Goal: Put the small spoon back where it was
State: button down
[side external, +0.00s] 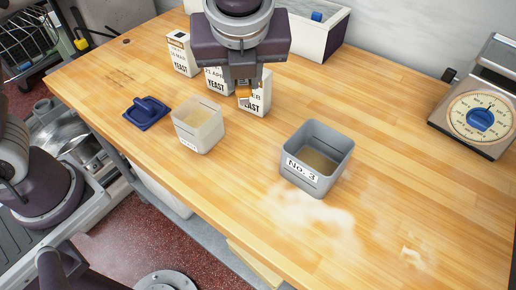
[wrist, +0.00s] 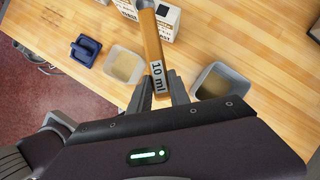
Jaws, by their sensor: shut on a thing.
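My gripper (side external: 244,88) is shut on a spoon with an orange-yellow handle (wrist: 152,45) marked "10 ml". In the wrist view the handle passes between my fingertips (wrist: 160,92), and its far end reaches a grey part at the top edge. In the side view the spoon is mostly hidden by my gripper, in front of the yeast boxes and above the counter. A pale translucent tub (side external: 198,134) with tan contents stands in front of my gripper to the left. A grey tub labelled "No. 3" (side external: 302,174) stands to the right, with brownish contents.
A blue lid (side external: 148,111) lies left of the pale tub. Several yeast boxes (side external: 181,54) stand close behind my gripper. A white bin (side external: 312,42) holding something blue is at the back. A dial scale (side external: 480,112) stands far right. Flour dusts the front counter (side external: 400,190).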

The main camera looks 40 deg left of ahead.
jog(key=d+f+m, duration=0.1)
jog(key=f, duration=0.5)
jog(key=s+f+m+h, duration=0.1)
jog(key=f, duration=0.5)
jog(key=s+d+f+m, duration=0.1)
jog(key=f, duration=0.5)
jog(key=shift+d+f+m+t, duration=0.3)
jog(key=shift+m+t, duration=0.1)
jog(key=c, duration=1.2)
grip_release()
